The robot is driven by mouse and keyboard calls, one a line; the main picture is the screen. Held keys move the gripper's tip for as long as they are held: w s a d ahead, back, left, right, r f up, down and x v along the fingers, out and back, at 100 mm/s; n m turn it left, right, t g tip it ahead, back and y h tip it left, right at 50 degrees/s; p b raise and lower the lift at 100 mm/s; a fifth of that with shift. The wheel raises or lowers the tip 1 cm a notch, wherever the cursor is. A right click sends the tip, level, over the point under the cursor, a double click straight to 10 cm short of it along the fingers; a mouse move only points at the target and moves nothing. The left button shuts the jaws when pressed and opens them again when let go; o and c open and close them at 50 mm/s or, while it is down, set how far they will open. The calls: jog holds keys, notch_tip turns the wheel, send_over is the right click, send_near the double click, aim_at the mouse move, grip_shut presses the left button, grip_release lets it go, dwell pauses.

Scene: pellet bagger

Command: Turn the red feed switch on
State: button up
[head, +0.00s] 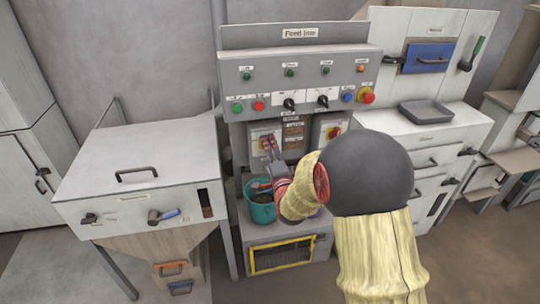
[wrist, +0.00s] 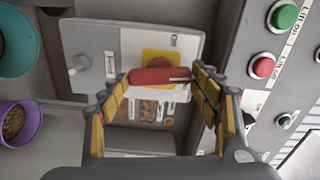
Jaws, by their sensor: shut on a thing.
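The red switch handle (wrist: 158,76) sits on a yellow plate (wrist: 163,56) on a light grey switch box. In the wrist view it lies across the picture, left to right, between my fingertips. In the head view the same switch box (head: 256,131) is at the left under the control panel, and my gripper covers most of its handle. My gripper (wrist: 161,81) is shut on the handle, with the yellow-padded fingers at its two ends. My gripper also shows in the head view (head: 270,150).
A second red and yellow switch (head: 334,132) is to the right. Above are push buttons and black selectors on the panel (head: 300,75), with a red emergency button (head: 368,96). A teal bucket (head: 263,213) stands below my gripper, and a purple bowl (wrist: 20,122) is near it.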

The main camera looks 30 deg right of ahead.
jog(key=shift+m+b, duration=0.35)
jog(key=shift+m, duration=0.55)
jog(key=o, duration=1.1)
jog(key=shift+o, duration=0.3)
jog(key=shift+s, duration=0.1)
jog(key=v, duration=1.1)
jog(key=shift+s, duration=0.4)
jog(key=shift+a, duration=0.1)
